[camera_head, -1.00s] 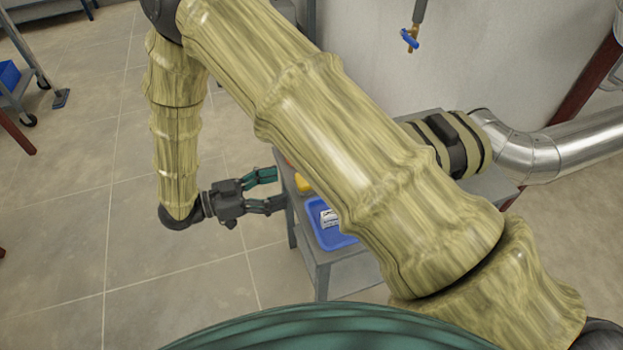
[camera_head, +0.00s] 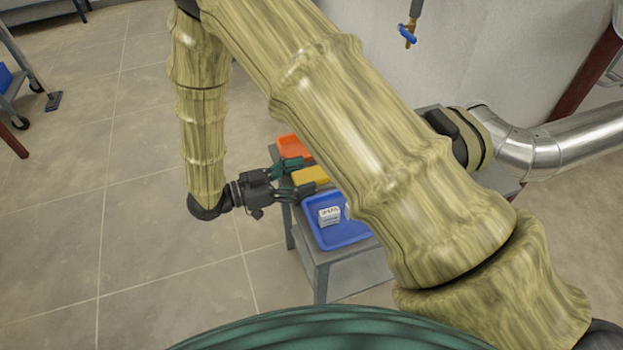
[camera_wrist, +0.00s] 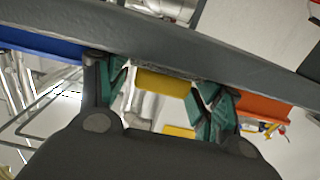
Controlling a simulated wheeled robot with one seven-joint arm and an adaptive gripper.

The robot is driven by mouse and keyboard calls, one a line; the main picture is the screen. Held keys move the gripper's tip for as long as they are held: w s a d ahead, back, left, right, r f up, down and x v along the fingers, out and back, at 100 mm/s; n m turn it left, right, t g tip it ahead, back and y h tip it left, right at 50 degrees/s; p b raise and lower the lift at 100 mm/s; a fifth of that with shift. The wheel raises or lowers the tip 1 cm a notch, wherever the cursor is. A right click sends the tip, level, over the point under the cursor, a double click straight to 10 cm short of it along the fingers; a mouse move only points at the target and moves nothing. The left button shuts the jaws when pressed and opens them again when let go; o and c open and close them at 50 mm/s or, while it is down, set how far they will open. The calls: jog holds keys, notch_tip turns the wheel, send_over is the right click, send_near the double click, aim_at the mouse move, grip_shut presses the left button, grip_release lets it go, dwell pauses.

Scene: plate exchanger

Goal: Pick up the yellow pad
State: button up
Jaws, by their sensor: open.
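The yellow pad (camera_head: 311,175) lies at the left edge of the grey table, between an orange tray and a blue tray. My arm partly covers its right side. My gripper (camera_head: 301,177) is open and empty, at the table's left edge, with its teal fingers pointing right toward the pad. In the wrist view a yellow piece (camera_wrist: 163,83) shows between my two fingers, beside the grey table edge. A second yellow patch (camera_wrist: 178,131) shows lower down; I cannot tell whether it is the same pad.
The blue tray (camera_head: 318,238) holds a white block (camera_head: 329,216). The orange tray (camera_head: 291,147) stands behind the pad. The grey table (camera_head: 345,271) has a raised edge bar close to my gripper in the wrist view (camera_wrist: 215,60). A silver duct (camera_head: 570,140) runs at the right.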

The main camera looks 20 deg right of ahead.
aim_at(312, 174)
jog(key=shift+d, duration=1.55)
jog(key=c, duration=0.8)
jog(key=shift+o, duration=0.2)
jog(key=shift+r, duration=0.1)
